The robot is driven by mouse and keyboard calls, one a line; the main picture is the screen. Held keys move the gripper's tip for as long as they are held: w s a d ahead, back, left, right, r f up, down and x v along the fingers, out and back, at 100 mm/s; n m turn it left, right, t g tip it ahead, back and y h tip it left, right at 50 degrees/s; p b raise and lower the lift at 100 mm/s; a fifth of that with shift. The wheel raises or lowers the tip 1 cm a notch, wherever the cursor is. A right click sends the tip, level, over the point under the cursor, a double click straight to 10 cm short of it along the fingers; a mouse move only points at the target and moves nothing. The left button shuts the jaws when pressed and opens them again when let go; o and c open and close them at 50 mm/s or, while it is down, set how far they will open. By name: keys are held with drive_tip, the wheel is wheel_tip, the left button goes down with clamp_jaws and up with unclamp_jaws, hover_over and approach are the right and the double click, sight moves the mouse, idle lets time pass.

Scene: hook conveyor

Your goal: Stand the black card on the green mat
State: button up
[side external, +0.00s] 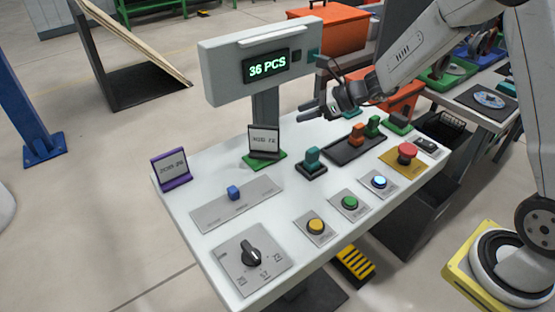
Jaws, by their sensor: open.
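The black card (264,140) has a dark frame and a white face with printing. It stands upright, leaning slightly back, on the green mat (277,167) near the back edge of the white table. A dark foot shows under it. My gripper (304,110) is to the right of the card and higher, its fingers pointing left. It is open and empty, apart from the card.
A display (250,70) reading 36 PCS rises on a post behind the card. A purple-framed card (170,168) stands at the left. A teal block (312,157), a dark tray (352,148) with coloured blocks, push buttons (350,203) and a rotary knob (251,252) occupy the table.

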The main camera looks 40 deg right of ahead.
drive_tip(key=s+f+n+g+h, duration=0.1)
drive_tip(key=s+n+g+h, duration=0.2)
drive_tip(key=s+n, duration=0.8)
drive_tip(key=s+d+f+n+g+h, duration=0.1)
drive_tip(key=s+n+h, duration=0.4)
drive_tip(key=s+n, duration=0.6)
drive_tip(key=f+n+g, duration=0.1)
drive_tip(key=n+g, duration=0.1)
drive_tip(key=n, duration=0.3)
drive_tip(key=shift+s+d+h, duration=0.2)
drive_tip(key=shift+d+h, duration=0.1)
